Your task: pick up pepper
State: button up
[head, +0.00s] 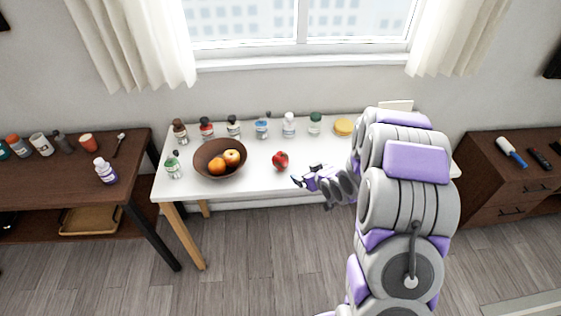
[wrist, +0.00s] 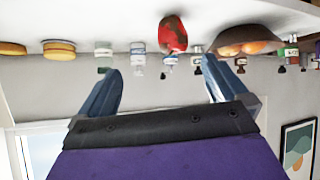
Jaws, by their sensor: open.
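The red pepper (head: 280,160) stands on the white table (head: 300,188), right of the fruit bowl and near the middle. It also shows in the wrist view (wrist: 172,35), where the picture is upside down; there it appears beyond the fingertips and between their lines. My gripper (head: 304,181) is in front of and to the right of the pepper in the head view, apart from it. In the wrist view my gripper (wrist: 161,66) has its two blue fingers spread wide with nothing between them.
A brown bowl (head: 205,173) with orange fruit stands left of the pepper. A dark table (head: 75,182) is at left and a brown cabinet (head: 500,182) at right. White tabletop around the pepper is clear.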

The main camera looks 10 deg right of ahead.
aim_at(283, 162)
jog(key=w+a+f, duration=0.2)
jog(key=w, duration=0.2)
jog(key=w+a+f+t+y+b, duration=0.1)
jog(key=w+f, duration=0.2)
jog(key=w, duration=0.1)
jog(key=w+a+f+t+y+b, duration=0.1)
jog(key=w+a+f, duration=0.1)
jog(key=w, duration=0.2)
jog(key=shift+a+f, duration=0.35)
jog(key=shift+b+x, duration=0.95)
jog(key=shift+x, duration=1.65)
jog(key=shift+d+f, duration=0.15)
jog(key=shift+d, duration=0.05)
jog(key=c, duration=1)
jog(key=shift+c, duration=0.2)
